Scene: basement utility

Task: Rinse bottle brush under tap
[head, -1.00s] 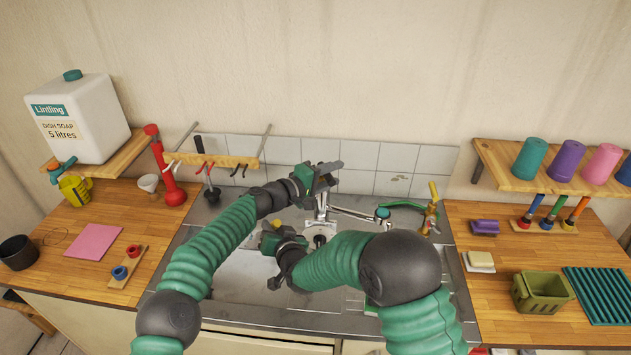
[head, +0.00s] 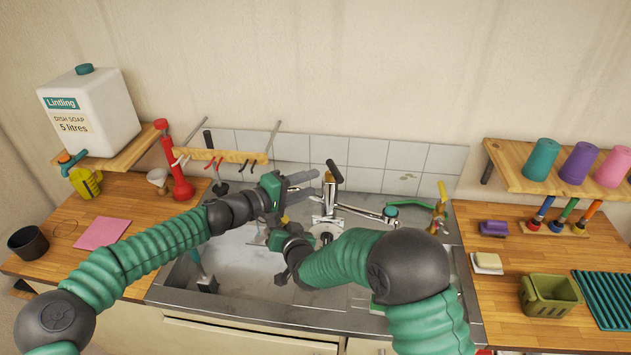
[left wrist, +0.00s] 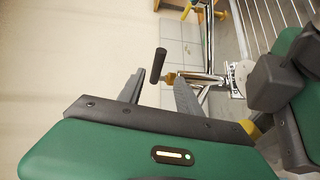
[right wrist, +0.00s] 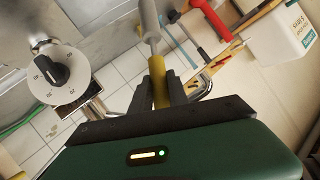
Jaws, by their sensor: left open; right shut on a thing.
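The chrome tap (head: 326,212) stands at the back of the sink, with a black-gripped lever (head: 335,172) pointing up. My left gripper (head: 308,187) is open just left of the lever. In the left wrist view the black grip (left wrist: 158,66) shows between its fingertips (left wrist: 158,88), apparently untouched. My right gripper (right wrist: 162,88), low over the sink in the head view (head: 283,250), is shut on the yellow handle of the bottle brush (right wrist: 160,87). Its pale head (right wrist: 149,20) extends beyond the fingers. The brush is mostly hidden in the head view. I cannot tell whether water runs.
A white dial with a black knob (right wrist: 55,68) is near the tap. A teal-handled tool (head: 206,283) stands in the sink's left part. Cups line the right shelf (head: 530,180).

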